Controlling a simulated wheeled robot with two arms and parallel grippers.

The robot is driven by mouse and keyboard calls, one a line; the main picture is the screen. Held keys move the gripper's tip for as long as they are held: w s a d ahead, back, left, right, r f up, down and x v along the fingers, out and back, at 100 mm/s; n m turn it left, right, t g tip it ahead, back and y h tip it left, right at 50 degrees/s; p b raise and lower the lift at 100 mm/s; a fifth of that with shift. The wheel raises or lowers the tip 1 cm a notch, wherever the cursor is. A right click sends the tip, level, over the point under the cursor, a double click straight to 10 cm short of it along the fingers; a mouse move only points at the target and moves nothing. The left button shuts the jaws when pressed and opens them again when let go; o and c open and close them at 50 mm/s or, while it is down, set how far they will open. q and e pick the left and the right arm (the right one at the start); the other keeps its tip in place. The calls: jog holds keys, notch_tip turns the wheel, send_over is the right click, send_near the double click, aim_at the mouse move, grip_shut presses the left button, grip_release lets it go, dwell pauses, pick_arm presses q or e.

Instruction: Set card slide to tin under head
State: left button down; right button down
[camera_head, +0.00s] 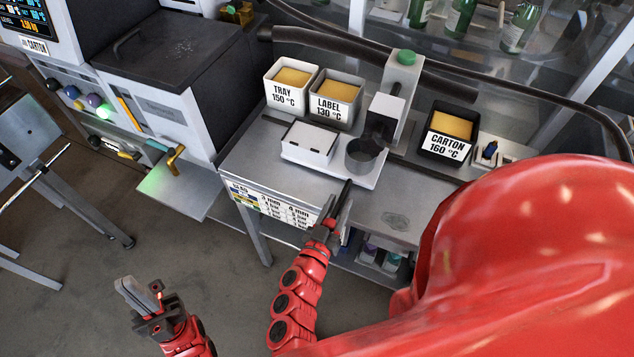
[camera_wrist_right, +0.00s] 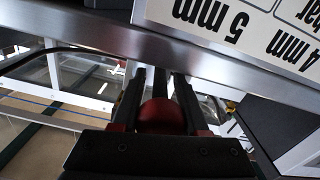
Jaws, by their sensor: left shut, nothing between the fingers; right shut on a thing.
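A grey metal tin (camera_head: 361,155) stands on a pale base plate (camera_head: 366,181), just left of and below the dark head (camera_head: 381,127) of a white upright with a green top. A white box (camera_head: 308,143) sits to its left. My right gripper (camera_head: 338,205) is at the front edge of the bench, before the tin. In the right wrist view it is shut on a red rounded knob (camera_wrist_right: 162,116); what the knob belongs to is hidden. I cannot single out the card slide. My left gripper (camera_head: 137,294) is shut and empty over the floor at lower left.
Tubs marked TRAY (camera_head: 287,90), LABEL (camera_head: 336,101) and CARTON (camera_head: 449,136) stand behind and right on the bench. A printed mm chart (camera_head: 272,206) is on the bench front. A grey machine (camera_head: 168,80) stands left. My red body covers the lower right.

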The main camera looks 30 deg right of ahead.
jog(key=shift+s+d, duration=0.55)
jog(key=shift+s, duration=0.2)
jog(key=shift+s+d, duration=0.55)
jog(key=shift+s, duration=0.15)
jog(key=shift+c, duration=2.1)
grip_release()
jog(key=shift+s+a, duration=0.1)
jog(key=shift+a, duration=0.1)
jog(key=p+v, duration=0.4)
jog(key=v, duration=0.7)
jog(key=shift+s+a, duration=0.2)
jog(key=shift+s, duration=0.05)
